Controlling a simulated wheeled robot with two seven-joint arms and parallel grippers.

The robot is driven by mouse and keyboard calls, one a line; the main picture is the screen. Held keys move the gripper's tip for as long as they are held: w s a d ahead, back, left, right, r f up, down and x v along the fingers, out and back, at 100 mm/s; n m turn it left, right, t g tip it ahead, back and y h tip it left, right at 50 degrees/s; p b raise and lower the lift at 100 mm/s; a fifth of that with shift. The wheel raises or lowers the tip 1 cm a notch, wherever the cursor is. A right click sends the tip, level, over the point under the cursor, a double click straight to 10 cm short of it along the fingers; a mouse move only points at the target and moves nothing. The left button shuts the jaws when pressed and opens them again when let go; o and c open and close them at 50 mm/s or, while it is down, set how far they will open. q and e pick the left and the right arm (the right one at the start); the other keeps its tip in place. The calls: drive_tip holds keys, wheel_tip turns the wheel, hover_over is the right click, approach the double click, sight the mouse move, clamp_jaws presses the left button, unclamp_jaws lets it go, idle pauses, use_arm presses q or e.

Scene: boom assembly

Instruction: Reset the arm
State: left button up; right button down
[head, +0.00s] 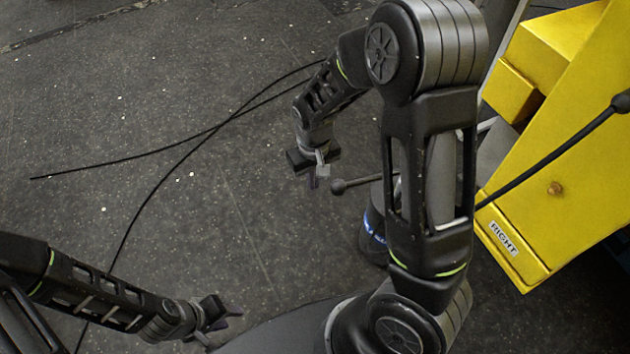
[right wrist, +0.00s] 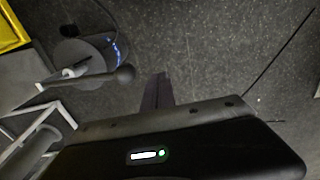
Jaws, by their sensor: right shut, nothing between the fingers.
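My right arm (head: 432,150) reaches across the head view, and its gripper (head: 318,178) hangs above the dark floor. The right gripper is shut and empty; its fingers also show close together in the right wrist view (right wrist: 158,92). A dark ball-ended rod (head: 340,187) is close to its right in the head view; the ball also shows left of the fingers in the right wrist view (right wrist: 125,72). My left gripper (head: 222,318) is low at the left, apart from other objects. Its finger gap is not clear.
A yellow structure labelled RIGHT (head: 545,200) stands at the right, with a black ball-ended rod (head: 560,148) across it. Black cables (head: 190,137) lie on the floor at the left. The floor (head: 230,200) between the grippers is clear.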

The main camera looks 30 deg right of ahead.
idle(0.8)
drive_tip(key=w+a+f+t+y, duration=0.1)
drive_tip(key=a+f+t+y, duration=0.15)
drive_tip(key=a+f, duration=0.4)
drive_tip(key=s+a+f, duration=0.3)
drive_tip(key=s, duration=0.2)
drive_tip(key=s+a+f+m+g+y, duration=0.1)
drive_tip(key=s+a+f, duration=0.2)
drive_tip(key=s, duration=0.3)
drive_tip(key=s+a+f+g, duration=0.1)
drive_tip(key=s+a+f, duration=0.1)
drive_tip(key=s+a, duration=0.2)
drive_tip(key=shift+s+a+f+y, duration=0.35)
drive_tip(key=shift+s+a+f, duration=0.05)
drive_tip(key=shift+s, duration=0.75)
